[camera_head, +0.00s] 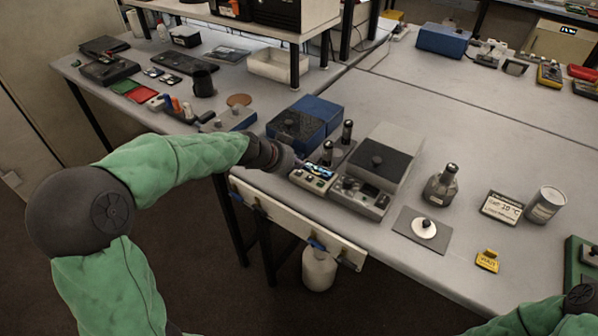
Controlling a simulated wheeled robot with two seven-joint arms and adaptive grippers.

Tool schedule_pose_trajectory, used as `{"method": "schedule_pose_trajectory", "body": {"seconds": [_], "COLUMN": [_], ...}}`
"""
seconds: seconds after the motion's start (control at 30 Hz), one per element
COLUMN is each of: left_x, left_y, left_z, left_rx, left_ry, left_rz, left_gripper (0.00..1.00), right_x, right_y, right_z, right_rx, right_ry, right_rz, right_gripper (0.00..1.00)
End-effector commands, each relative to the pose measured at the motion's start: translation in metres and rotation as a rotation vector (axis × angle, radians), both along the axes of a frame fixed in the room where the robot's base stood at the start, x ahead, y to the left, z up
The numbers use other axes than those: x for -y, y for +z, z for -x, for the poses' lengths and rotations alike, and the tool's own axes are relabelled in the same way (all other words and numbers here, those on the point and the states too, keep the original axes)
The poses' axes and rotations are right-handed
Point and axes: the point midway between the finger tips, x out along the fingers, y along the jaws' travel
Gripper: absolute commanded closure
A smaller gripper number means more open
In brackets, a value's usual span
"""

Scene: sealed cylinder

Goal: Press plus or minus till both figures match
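A small control box with a lit blue-white display (319,174) stands near the front edge of the grey bench. Its face carries small buttons, but their plus or minus marks are too small to read. My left gripper (297,164) reaches in from the left, right beside the box's display end; its fingertips are too small and dark to tell open from shut, or touching from apart. A white card (501,207) on the right bears a temperature in °C; its figure is hard to read. The figure on the display is not legible. My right gripper is out of view; only part of its arm shows at bottom right.
A grey instrument with a dark top (376,165) stands close right of the box, and a blue block (304,122) behind it. A dark flask (440,187), a metal can (546,204), a white disc on a plate (424,229) and a yellow tag (487,261) stand farther right.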

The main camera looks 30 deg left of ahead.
Motion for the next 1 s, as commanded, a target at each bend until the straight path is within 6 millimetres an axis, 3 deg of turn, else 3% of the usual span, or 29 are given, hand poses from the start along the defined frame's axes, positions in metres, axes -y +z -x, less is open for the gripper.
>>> {"method": "schedule_pose_trajectory", "body": {"seconds": [0.6, 1.0], "left_x": [0.000, 0.000], "left_y": [0.048, 0.050], "left_z": [0.000, 0.000], "left_rx": [0.002, 0.000], "left_ry": [0.000, 0.000], "left_rz": [-0.001, 0.000], "left_gripper": [1.00, 1.00], "right_x": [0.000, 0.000], "right_y": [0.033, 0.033], "right_z": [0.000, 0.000], "right_rx": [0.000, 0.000], "right_ry": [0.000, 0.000], "right_rz": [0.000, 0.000], "right_gripper": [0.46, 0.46]}}
